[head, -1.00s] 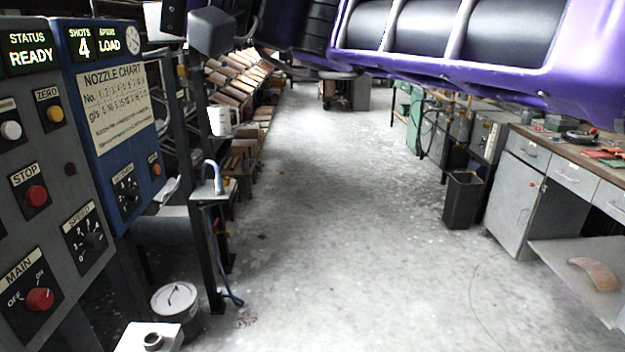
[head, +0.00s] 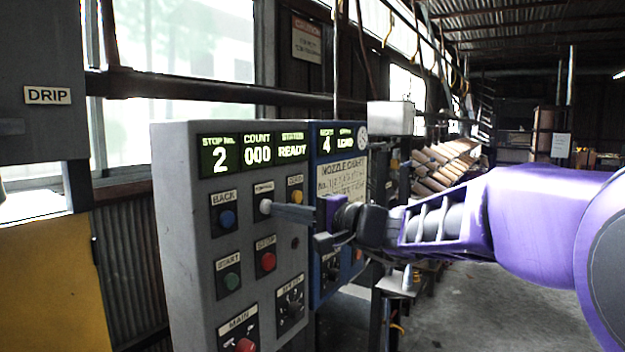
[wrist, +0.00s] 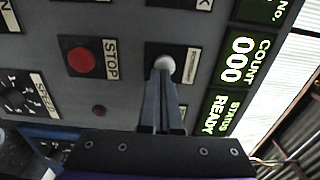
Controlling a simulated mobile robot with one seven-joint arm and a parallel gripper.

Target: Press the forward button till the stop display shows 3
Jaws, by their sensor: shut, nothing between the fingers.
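The grey control panel (head: 178,230) stands at centre left in the head view. Its stop display (head: 220,155) reads 2. The white forward button (head: 265,206) sits between the blue back button (head: 228,218) and the yellow zero button (head: 297,196); its label is too small to read clearly. My gripper (head: 276,209) is shut and empty, its fingertips at the white button. In the wrist view my gripper (wrist: 163,76) points at the white button (wrist: 165,65) and partly covers it. I cannot tell whether they touch or the button is pressed in.
The count display (head: 257,150) reads 000 and the status display (head: 292,146) READY. The red stop button (head: 268,261) and green start button (head: 231,281) lie below. A blue panel (head: 327,266) adjoins on the right. Open floor (head: 455,315) lies at lower right.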

